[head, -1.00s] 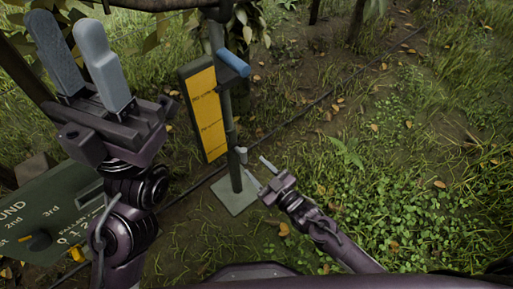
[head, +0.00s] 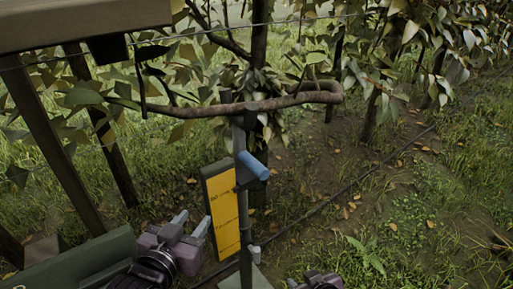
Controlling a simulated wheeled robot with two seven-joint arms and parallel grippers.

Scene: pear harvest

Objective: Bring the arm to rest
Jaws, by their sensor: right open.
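My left gripper (head: 191,222) is low in the head view, left of the yellow panel. Its two grey fingers point up; how far apart they stand is unclear. I see nothing held between them. My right gripper (head: 306,282) is at the bottom edge, right of the post's foot. It is open, and its lower part and arm are cut off by the frame. No fruit shows in either gripper.
A metal post (head: 245,215) carries a yellow panel (head: 223,217), a blue cylinder (head: 253,165) and a brown curved bar (head: 290,101). A dark green board (head: 70,267) is lower left. A wooden beam (head: 80,22) crosses the upper left. Trees stand behind; grass is open at right.

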